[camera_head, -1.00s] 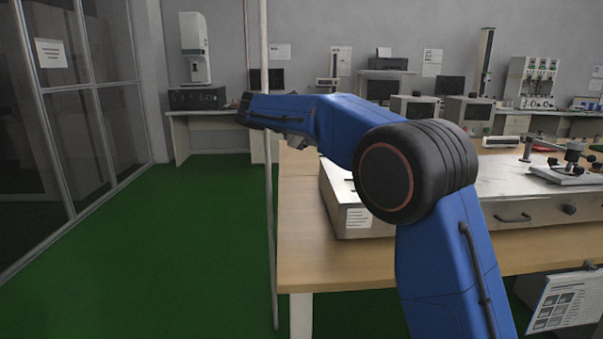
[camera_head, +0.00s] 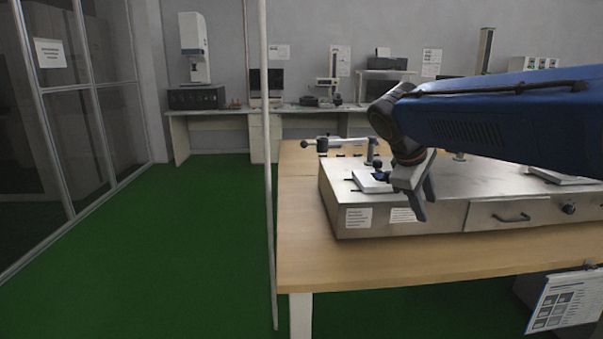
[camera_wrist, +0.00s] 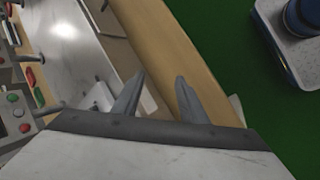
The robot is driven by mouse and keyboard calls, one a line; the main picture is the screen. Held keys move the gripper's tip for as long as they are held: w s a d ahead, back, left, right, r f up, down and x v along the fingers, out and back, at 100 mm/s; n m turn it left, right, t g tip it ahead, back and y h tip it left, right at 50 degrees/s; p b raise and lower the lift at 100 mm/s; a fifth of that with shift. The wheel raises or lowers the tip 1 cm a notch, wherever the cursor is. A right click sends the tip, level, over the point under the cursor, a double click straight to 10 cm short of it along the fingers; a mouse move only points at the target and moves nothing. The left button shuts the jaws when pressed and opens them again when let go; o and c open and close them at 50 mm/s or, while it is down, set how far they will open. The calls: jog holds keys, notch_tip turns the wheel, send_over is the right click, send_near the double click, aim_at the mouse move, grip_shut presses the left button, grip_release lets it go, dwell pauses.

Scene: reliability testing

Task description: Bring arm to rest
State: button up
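My gripper (camera_head: 424,207) hangs from my blue arm at the right of the head view, fingers pointing down. It appears in front of the metal box (camera_head: 460,180) on the wooden table (camera_head: 390,264). In the wrist view, the two grey fingers of my gripper (camera_wrist: 157,80) stand apart with nothing between them. Behind them lie the table's wooden edge (camera_wrist: 165,40) and the metal box's side (camera_wrist: 105,35). Whether the fingers touch the box cannot be told.
A jointed test fixture (camera_head: 340,145) stands on the table's back left. A thin pole (camera_head: 268,200) rises at its left end. Green floor (camera_head: 150,240) lies open between it and glass partitions (camera_head: 75,130). A button panel (camera_wrist: 18,115) shows at the wrist view's left.

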jog(key=s+f+m+y, duration=0.2)
jog(key=s+f+m, duration=0.2)
jog(key=s+f, duration=0.4)
jog(key=s+f+m+t+y, duration=0.1)
jog(key=s+f+m+y, duration=0.2)
jog(key=s+f, duration=0.6)
jog(key=s+m, duration=0.2)
jog(key=s, duration=0.6)
jog(key=shift+f+t, duration=0.25)
jog(key=shift+t, duration=0.05)
jog(key=shift+o, duration=0.5)
jog(key=shift+d, duration=0.1)
